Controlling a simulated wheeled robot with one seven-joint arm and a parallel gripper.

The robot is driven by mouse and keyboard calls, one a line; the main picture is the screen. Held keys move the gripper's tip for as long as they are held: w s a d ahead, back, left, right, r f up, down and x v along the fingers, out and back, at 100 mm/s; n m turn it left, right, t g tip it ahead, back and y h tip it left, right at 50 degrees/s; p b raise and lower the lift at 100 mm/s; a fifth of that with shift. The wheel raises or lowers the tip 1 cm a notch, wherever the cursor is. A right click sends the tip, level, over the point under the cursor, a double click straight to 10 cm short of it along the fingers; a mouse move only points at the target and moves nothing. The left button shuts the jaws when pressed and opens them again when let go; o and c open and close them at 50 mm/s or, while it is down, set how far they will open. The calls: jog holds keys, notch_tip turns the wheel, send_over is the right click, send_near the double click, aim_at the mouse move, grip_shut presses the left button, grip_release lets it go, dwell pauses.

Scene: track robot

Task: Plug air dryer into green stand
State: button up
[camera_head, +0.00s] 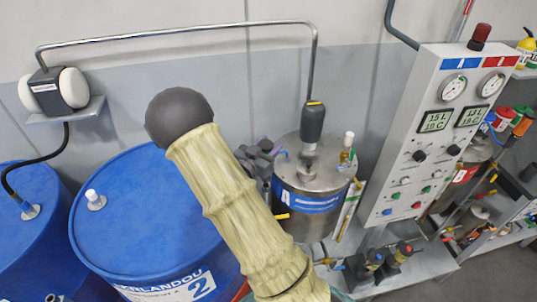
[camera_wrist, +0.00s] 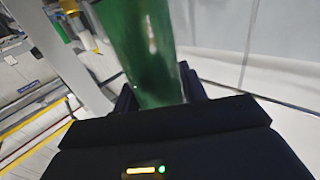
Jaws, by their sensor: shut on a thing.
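My gripper (camera_wrist: 159,92) shows in the wrist view, its dark fingers on either side of a green, see-through cylinder-like thing (camera_wrist: 145,48). It is shut on this thing, whose far end runs out of the top of the picture. I cannot tell for sure that it is the air dryer. In the head view my beige-sleeved arm covers the lower middle and my gripper cannot be made out. No green stand can be clearly made out in either view.
Blue drums (camera_head: 150,215) stand at the left. A steel tank (camera_head: 312,178) with a blue label and a bent pipe (camera_head: 180,33) stands behind my arm. A control panel (camera_head: 430,130) rises at the right, above a grey bench (camera_head: 425,268) with valves.

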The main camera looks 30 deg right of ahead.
notch_tip(320, 180, up, 7)
jog(key=shift+f+b, duration=0.2)
jog(key=shift+b, duration=0.45)
